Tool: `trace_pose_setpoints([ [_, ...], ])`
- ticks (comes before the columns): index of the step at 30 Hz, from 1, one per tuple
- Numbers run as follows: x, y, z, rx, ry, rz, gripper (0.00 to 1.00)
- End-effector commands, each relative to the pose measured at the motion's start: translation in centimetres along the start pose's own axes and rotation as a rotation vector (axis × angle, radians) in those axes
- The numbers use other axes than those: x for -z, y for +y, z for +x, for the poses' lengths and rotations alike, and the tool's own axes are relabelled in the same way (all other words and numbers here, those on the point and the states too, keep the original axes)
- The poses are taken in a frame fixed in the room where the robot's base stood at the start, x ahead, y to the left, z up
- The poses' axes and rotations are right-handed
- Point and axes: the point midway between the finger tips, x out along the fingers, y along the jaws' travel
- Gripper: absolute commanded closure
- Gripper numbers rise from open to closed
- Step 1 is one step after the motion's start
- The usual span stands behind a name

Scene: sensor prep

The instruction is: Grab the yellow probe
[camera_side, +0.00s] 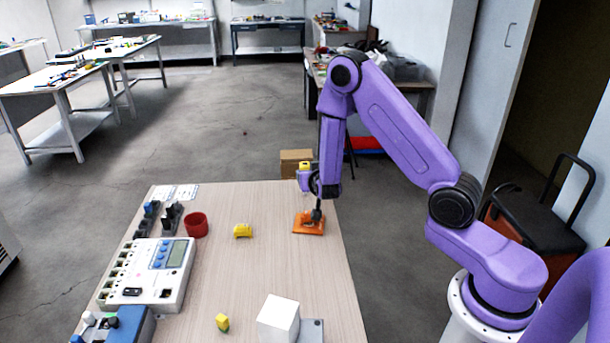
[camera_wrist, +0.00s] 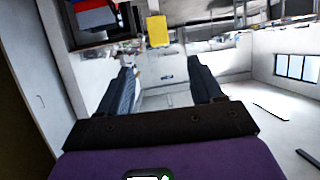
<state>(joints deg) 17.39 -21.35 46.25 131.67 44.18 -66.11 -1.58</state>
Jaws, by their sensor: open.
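In the wrist view, my gripper (camera_wrist: 160,64) has its two dark fingers spread wide, with nothing between them. A yellow block-like piece (camera_wrist: 158,31), possibly the yellow probe, shows beyond the fingertips and roughly centred between them. The gap to it is hard to judge. In the side view, a small yellow piece (camera_side: 305,166) shows beside my wrist, above an orange base (camera_side: 309,230) at the table's far right corner. It may be the same piece. My fingers are not clear there. A dark fitting (camera_side: 317,216) stands on the orange base.
The table (camera_side: 270,260) also holds a yellow piece (camera_side: 243,231), a small yellow-green block (camera_side: 222,322), a red cup (camera_side: 196,225), a white meter box (camera_side: 150,273) and a white cube (camera_side: 278,318). The table's middle is mostly clear. A cardboard box (camera_side: 296,162) sits behind it.

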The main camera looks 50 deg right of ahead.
Motion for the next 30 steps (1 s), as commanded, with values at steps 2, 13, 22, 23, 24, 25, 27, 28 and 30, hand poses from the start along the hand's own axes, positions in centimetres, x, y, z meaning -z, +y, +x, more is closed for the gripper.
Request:
trace_pose_setpoints([
  [2,0.0,0.1,1.4,-0.002,0.001,0.001,0.34],
  [13,-0.1,0.0,7.5,0.001,-0.002,0.000,0.34],
  [22,-0.1,0.0,10.7,0.002,-0.002,0.000,0.34],
  [23,-0.1,0.0,10.8,0.002,-0.002,0.000,0.34],
  [24,-0.1,0.0,10.9,0.002,-0.002,0.000,0.34],
  [25,-0.1,0.0,11.0,0.002,-0.002,0.000,0.34],
  [27,-0.2,0.1,11.3,0.002,-0.003,-0.001,0.34],
  [28,-0.2,0.1,11.5,0.001,-0.002,-0.001,0.34],
  [30,-0.3,0.1,12.2,0.002,-0.001,-0.001,0.34],
])
